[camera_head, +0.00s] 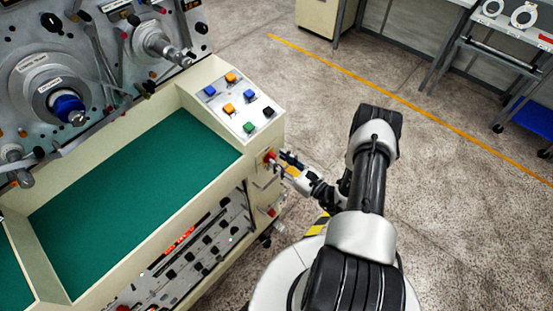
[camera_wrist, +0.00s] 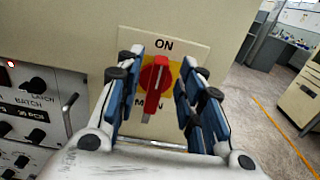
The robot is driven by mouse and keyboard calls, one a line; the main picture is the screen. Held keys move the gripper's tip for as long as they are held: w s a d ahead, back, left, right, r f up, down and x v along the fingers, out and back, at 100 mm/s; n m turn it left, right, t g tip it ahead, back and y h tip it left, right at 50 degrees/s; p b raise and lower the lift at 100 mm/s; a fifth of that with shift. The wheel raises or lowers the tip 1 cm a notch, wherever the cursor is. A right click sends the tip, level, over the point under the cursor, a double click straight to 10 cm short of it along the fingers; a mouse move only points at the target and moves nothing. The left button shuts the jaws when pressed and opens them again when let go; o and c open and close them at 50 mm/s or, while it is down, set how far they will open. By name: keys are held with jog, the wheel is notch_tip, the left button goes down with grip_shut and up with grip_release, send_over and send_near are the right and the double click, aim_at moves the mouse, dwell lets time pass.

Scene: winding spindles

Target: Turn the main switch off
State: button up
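The main switch (camera_wrist: 156,82) is a red handle on a yellow disc, on a cream plate (camera_wrist: 185,50) marked "ON" at the top. Lower lettering is partly hidden behind the handle and my left finger. The handle stands nearly upright in the picture, its narrow end down and slightly left. My gripper (camera_wrist: 164,72) is open, with one blue-padded finger on each side of the handle and visible gaps between. In the head view the switch (camera_head: 269,157) shows as a small red spot on the machine's right end, with my gripper (camera_head: 287,162) right in front of it.
The cream machine has a sloped button panel (camera_head: 235,102) above the switch and a green bed (camera_head: 135,195) to the left. A metal handle (camera_wrist: 69,112) sticks out left of the switch in the wrist view. Open floor (camera_head: 450,210) lies to the right.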

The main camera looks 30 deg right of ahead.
jog(key=shift+x, duration=1.15)
jog(key=shift+c, duration=0.4)
grip_shut()
